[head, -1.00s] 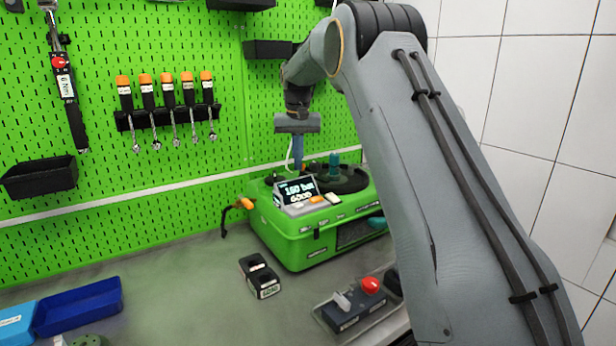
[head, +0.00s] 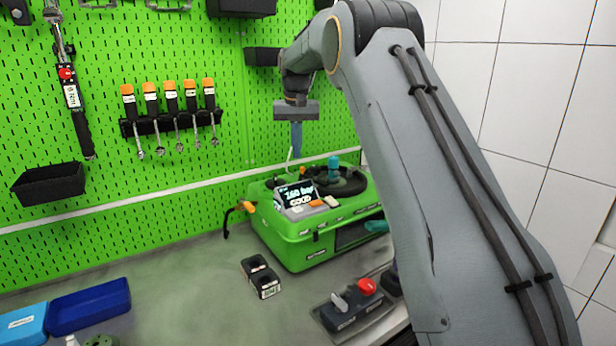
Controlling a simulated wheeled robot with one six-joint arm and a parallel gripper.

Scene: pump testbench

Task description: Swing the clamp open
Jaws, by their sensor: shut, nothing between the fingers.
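The green pump testbench (head: 318,248) stands on the worktop against the pegboard, with a tilted display (head: 297,193) on top. Behind the display is a dark round fixture (head: 348,182) with a teal upright part (head: 334,168). My gripper (head: 296,154) points down above the back left of the testbench top. Its fingers are shut and empty, and appear apart from the fixture. My arm covers the right side of the testbench.
An orange-ended black part (head: 240,211) sticks out left of the testbench. A black block with two holes (head: 261,278) and a tray with a red-button box (head: 354,308) are in front. Blue bins (head: 88,305) lie at left. Orange-handled tools (head: 172,106) hang on the pegboard.

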